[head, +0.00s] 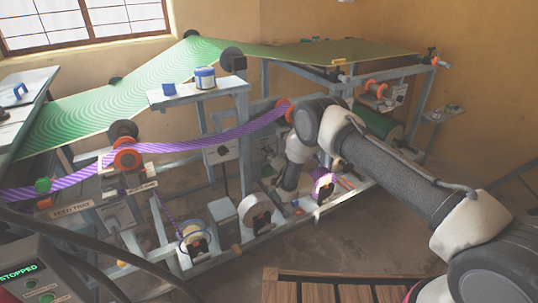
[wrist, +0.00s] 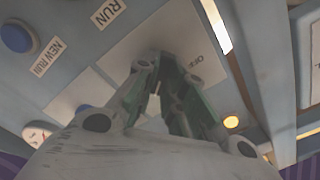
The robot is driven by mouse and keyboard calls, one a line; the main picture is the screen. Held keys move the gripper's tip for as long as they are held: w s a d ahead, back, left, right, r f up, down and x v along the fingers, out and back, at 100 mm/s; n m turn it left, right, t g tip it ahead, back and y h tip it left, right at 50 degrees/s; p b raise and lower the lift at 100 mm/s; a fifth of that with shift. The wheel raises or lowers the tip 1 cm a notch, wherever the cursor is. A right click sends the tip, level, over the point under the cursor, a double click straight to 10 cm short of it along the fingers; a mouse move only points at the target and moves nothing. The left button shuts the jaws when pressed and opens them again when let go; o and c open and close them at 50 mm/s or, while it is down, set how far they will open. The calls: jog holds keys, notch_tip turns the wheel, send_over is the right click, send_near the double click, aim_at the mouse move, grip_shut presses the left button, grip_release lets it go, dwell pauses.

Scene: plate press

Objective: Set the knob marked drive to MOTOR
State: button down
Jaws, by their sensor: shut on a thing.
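In the wrist view my gripper (wrist: 165,68) reaches to a pale plate (wrist: 128,48) on a grey panel. Its fingers are closed together on a small knob at the plate, which they mostly hide. The word OFF shows on the plate to the right of the fingers, turned about. The words drive and MOTOR cannot be read, and the knob's pointer is hidden. In the head view my gripper (head: 287,192) is low among the machine's frame parts, beyond my arm, too small to show the knob.
Beside the plate are a blue button (wrist: 17,38), labels RUN and NEW RUN, a small dial (wrist: 38,134) and a lit amber lamp (wrist: 231,122). The machine carries a green web (head: 140,85) and purple band (head: 215,143). A STOPPED display (head: 18,272) is at lower left. A slatted wooden surface (head: 335,290) is in front.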

jog(key=shift+f+m, duration=0.1)
jog(key=shift+m, duration=0.6)
jog(key=c, duration=1.5)
grip_release()
jog(key=shift+s+d, duration=0.1)
jog(key=v, duration=1.1)
jog(key=shift+s+d, duration=0.25)
jog(key=shift+s, duration=0.05)
